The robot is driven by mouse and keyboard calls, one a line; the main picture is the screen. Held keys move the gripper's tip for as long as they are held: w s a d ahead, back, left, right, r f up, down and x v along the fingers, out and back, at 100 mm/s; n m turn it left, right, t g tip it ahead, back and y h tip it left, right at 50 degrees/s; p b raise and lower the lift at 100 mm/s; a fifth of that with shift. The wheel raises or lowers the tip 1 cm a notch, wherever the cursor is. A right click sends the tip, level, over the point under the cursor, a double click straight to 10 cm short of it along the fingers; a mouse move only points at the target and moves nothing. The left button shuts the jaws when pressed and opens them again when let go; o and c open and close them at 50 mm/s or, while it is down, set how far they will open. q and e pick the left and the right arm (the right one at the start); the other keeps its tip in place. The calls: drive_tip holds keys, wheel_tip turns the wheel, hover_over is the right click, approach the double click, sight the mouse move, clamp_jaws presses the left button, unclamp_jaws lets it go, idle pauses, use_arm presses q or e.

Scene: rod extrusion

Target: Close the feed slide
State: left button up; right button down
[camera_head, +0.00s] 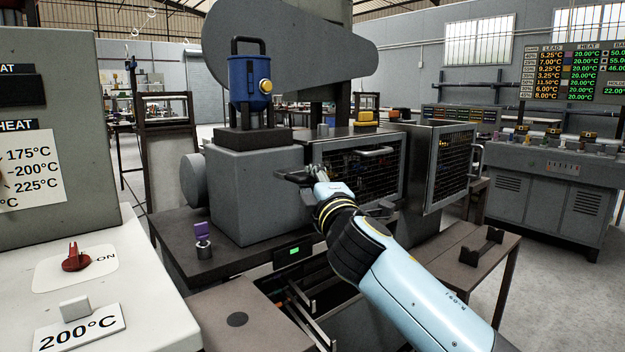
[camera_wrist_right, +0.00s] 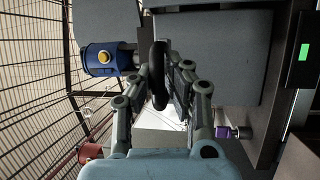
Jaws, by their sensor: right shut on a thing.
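My right gripper (camera_head: 312,176) is at the right side of the grey machine block (camera_head: 245,205), near the mesh guard. In the right wrist view, the right gripper (camera_wrist_right: 160,85) has its fingers shut on a black handle (camera_wrist_right: 158,65). This looks like the feed slide's handle; it also shows as a dark bar (camera_head: 292,177) in the head view, partly hidden by the fingers. I cannot tell from these views how far the slide stands open. My left gripper is in neither view.
A blue canister (camera_head: 249,78) stands on top of the block. A mesh guard (camera_head: 372,165) is just behind my right gripper. A purple-topped knob (camera_head: 202,232) stands on the dark bench at left. A white control panel (camera_head: 85,260) fills the left front.

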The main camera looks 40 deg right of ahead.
sight(293, 170)
drive_tip(key=shift+r, duration=0.15)
drive_tip(key=w, duration=0.2)
drive_tip(key=w+b, duration=0.1)
drive_tip(key=w, duration=0.3)
drive_tip(key=shift+a, duration=0.25)
drive_tip(key=shift+w+r, duration=0.1)
drive_tip(key=shift+r, duration=0.15)
drive_tip(key=c, duration=1.3)
unclamp_jaws()
drive_tip(key=shift+w+f, duration=0.15)
drive_tip(key=shift+c, duration=0.2)
drive_tip(key=shift+s+a+f, duration=0.15)
drive_tip(key=shift+s+f, duration=0.05)
drive_tip(key=shift+s, duration=0.2)
drive_tip(key=v, duration=1.1)
drive_tip(key=shift+s, duration=0.15)
